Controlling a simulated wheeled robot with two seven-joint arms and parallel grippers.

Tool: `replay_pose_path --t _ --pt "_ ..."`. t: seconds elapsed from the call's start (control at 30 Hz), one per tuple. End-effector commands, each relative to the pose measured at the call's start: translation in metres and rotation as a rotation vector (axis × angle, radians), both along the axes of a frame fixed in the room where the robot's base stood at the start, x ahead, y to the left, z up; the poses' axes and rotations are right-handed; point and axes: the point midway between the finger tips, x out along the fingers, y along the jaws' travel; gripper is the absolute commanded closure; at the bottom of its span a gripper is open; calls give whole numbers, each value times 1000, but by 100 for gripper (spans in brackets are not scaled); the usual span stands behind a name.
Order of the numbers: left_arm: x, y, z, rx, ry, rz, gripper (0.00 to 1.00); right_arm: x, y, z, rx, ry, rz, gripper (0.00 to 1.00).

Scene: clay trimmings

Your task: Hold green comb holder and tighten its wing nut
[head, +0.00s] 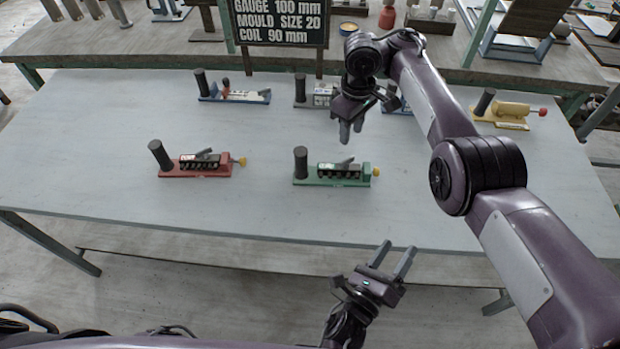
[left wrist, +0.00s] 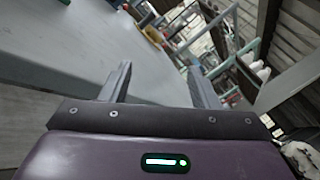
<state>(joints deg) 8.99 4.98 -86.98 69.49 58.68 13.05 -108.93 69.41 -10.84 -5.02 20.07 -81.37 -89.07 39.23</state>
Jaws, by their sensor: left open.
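The green comb holder (head: 330,183) lies on the grey table, right of centre in the head view. A dark upright post (head: 300,162) stands at its left end. A dark comb row with a tilted lever is in its middle, and a small yellow wing nut (head: 376,171) is at its right end. My left gripper (head: 399,246) is open and empty, in front of the table's near edge. Its spread fingers also show in the left wrist view (left wrist: 160,88). My right gripper (head: 350,138) hangs beyond the green holder, apart from it; its finger gap is unclear.
A red holder (head: 196,172) lies to the left. Behind are a blue holder (head: 235,97), a grey one (head: 308,103) and a yellow one (head: 508,117). A dark sign (head: 280,22) stands at the back. The table's front strip is clear.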

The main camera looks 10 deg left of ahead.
Motion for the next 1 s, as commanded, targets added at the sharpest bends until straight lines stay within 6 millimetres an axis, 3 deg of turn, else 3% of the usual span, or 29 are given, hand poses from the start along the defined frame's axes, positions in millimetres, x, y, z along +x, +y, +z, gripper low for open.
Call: replay_pose_path --t 0.1,0.3,0.5,0.7,1.0 --pt "50 37 0 183 -67 186 44 0 0 0 0 0 0 64" --pt "124 118 2 500 -83 521 44 0 0 0 0 0 0 64" --pt "160 185 4 724 -20 754 44 0 0 0 0 0 0 64" --pt "172 212 6 811 22 839 44 0 0 0 0 0 0 64" --pt "212 225 7 816 21 843 44 0 0 0 0 0 0 64"
